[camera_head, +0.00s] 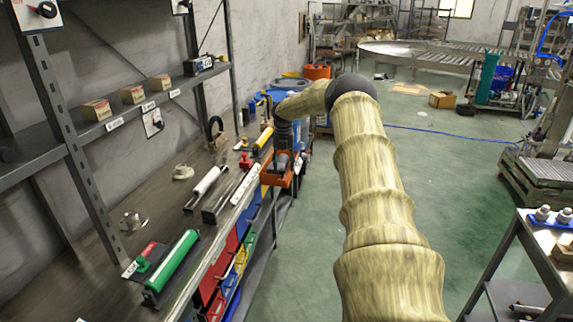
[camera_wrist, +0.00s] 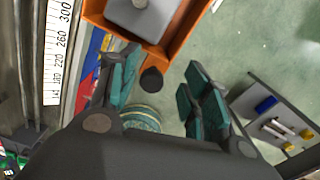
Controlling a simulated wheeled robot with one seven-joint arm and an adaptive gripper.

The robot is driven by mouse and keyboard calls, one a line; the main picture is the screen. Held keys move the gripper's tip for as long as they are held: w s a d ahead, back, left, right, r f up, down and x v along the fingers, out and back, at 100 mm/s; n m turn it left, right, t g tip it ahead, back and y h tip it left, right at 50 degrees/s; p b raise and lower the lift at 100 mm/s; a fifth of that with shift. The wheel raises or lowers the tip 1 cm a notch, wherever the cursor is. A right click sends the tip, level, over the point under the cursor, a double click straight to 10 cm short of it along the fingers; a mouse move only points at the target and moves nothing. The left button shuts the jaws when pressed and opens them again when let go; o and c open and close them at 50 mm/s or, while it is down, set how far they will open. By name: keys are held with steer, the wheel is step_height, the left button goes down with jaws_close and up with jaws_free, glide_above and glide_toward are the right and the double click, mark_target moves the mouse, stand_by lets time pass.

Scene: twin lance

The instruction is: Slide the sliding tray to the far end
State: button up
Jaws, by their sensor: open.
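The sliding tray is an orange open tray (camera_head: 269,179) at the bench's front edge, beyond the middle of the bench in the head view. In the wrist view the orange tray (camera_wrist: 192,38) is at the top, with a grey block (camera_wrist: 147,15) inside it. A dark round knob (camera_wrist: 151,80) shows just below the tray's near edge, between my fingers in the picture. My gripper (camera_wrist: 160,90) is open, its teal-padded fingers on either side of the knob. I cannot tell whether they touch it. In the head view my gripper (camera_head: 283,160) is over the tray, partly hiding it.
A white numbered scale (camera_wrist: 58,50) runs along the bench edge beside the tray. The bench (camera_head: 110,262) holds a green roller (camera_head: 172,262) and a white roller (camera_head: 207,181). Coloured bins (camera_head: 212,303) hang below. A cart (camera_head: 545,235) stands at right; green floor between is clear.

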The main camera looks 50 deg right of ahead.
step_height(320, 180, up, 11)
steer(key=shift+a, duration=0.25)
stand_by(0.5)
